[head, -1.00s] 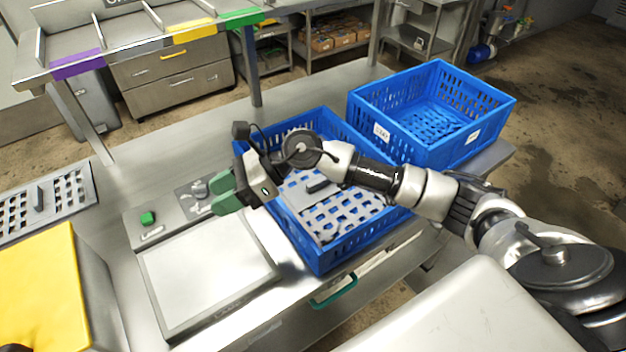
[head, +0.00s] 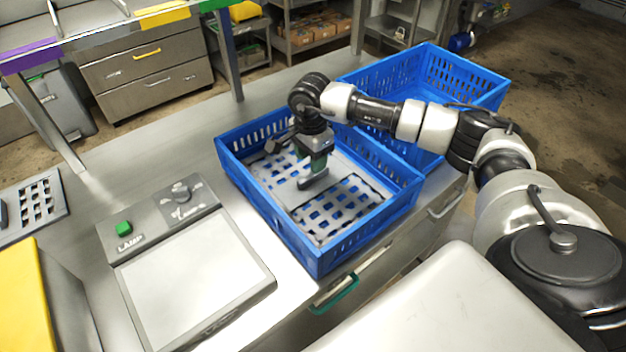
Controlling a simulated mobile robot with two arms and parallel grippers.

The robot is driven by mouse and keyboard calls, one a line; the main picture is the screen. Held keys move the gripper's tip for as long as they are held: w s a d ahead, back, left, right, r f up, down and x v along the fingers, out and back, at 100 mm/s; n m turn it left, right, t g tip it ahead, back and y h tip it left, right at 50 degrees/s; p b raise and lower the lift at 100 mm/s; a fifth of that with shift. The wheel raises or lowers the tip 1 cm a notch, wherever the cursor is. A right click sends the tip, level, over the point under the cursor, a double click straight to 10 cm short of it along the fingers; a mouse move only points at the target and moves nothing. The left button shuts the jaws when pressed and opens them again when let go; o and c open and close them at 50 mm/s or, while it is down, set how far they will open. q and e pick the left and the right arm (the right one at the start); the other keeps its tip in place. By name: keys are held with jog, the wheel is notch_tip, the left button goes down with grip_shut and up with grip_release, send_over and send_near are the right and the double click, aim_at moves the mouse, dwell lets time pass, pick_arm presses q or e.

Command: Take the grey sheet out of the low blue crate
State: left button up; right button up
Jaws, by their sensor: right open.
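The low blue crate (head: 318,262) stands on the steel bench, in the middle of the head view. The grey sheet (head: 345,208) lies flat inside it; it has rows of square holes and a solid middle band with a dark raised handle (head: 313,181). My right gripper (head: 317,168) points down into the crate, directly over the handle. It is open, with its fingertips at or just above the handle; I cannot tell whether they touch it. The arm and gripper hide part of the crate's back wall and of the sheet. My left gripper is not in view.
A taller blue crate (head: 478,92) stands behind to the right, with my right arm passing in front of it. A lamp panel (head: 195,285) with a green button (head: 124,228) lies to the left. Another grey perforated sheet (head: 40,205) lies at the far left, near a yellow-topped object (head: 20,300).

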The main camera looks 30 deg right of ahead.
aim_at(313, 179)
jog(key=shift+s+f, duration=0.1)
jog(key=shift+f, duration=0.3)
jog(key=f, duration=0.1)
jog(key=f+p, duration=0.1)
jog(key=f, duration=0.1)
jog(key=shift+s+f+p, duration=0.25)
jog(key=shift+p, duration=0.15)
jog(key=shift+f, duration=0.45)
jog(key=shift+r, duration=0.1)
grip_shut()
